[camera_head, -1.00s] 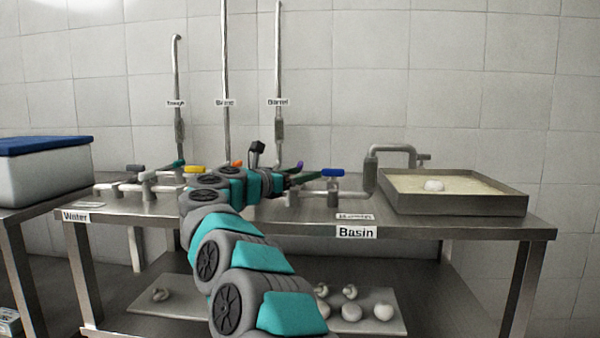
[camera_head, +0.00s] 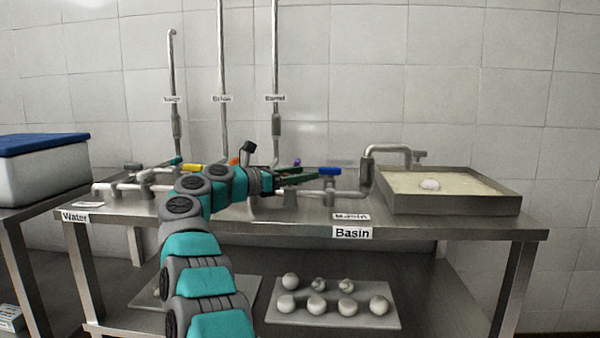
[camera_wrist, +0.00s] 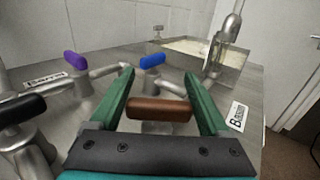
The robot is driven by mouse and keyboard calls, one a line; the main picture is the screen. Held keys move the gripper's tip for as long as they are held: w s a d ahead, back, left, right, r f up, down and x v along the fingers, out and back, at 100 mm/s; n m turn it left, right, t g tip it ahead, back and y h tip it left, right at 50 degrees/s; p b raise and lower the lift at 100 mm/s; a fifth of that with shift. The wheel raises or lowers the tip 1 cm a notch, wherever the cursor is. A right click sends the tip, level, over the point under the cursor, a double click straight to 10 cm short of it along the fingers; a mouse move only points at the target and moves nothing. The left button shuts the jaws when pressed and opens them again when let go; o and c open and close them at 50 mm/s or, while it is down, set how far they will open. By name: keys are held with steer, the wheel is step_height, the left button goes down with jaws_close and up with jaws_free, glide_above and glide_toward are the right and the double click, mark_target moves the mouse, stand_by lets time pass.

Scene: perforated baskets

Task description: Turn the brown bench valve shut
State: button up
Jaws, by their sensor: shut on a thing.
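The brown bench valve (camera_wrist: 160,109) has a bar handle that lies crosswise in the wrist view, on a metal pipe fitting. My gripper (camera_wrist: 158,75) has its two green fingers at either end of this handle and is shut on it. In the head view my gripper (camera_head: 303,177) is low over the bench's pipework, left of the blue valve. The brown handle cannot be made out there, behind my arm and fingers.
A blue-handled valve (camera_wrist: 152,61) is just beyond the fingers. A purple-handled valve (camera_wrist: 75,60) and a black-handled one (camera_wrist: 22,108) are to the left. The basin (camera_head: 449,204) stands on the bench's right. A yellow-handled valve (camera_head: 192,168) is at left.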

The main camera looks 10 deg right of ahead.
steer(key=shift+r, duration=0.1)
stand_by(0.4)
steer(key=o, duration=1.2)
steer(key=shift+a, duration=0.1)
steer(key=shift+b+v, duration=0.65)
steer(key=shift+v, duration=3.15)
